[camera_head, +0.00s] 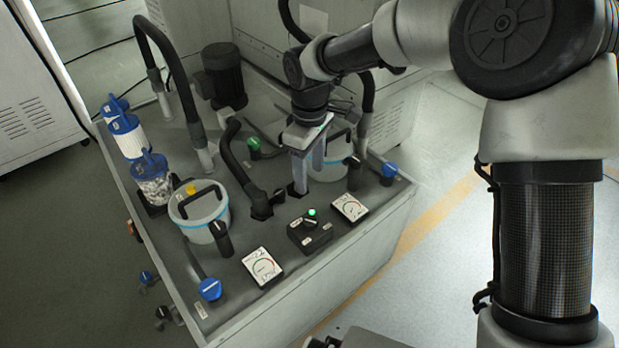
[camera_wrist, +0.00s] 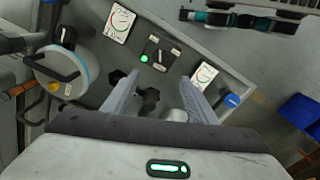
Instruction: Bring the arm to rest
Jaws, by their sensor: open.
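My gripper (camera_head: 306,163) points down over the right part of a grey machine top, near the lidded pot on that side. In the wrist view my gripper (camera_wrist: 160,100) has its two pale fingers spread apart with nothing held between them. A black lever or valve handle (camera_wrist: 148,100) shows in the gap between the fingers, below them on the machine top. In the head view the fingers partly hide the right lidded pot (camera_head: 334,158). I cannot tell whether the fingertips touch anything.
The machine top (camera_head: 325,256) carries a left lidded pot (camera_head: 203,208), two dials (camera_head: 262,266), a switch box with a green light (camera_head: 309,231), blue knobs (camera_head: 209,289), filter housings (camera_head: 152,178), black hoses (camera_head: 170,62) and a motor (camera_head: 223,77). Open floor (camera_head: 440,250) lies to the right.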

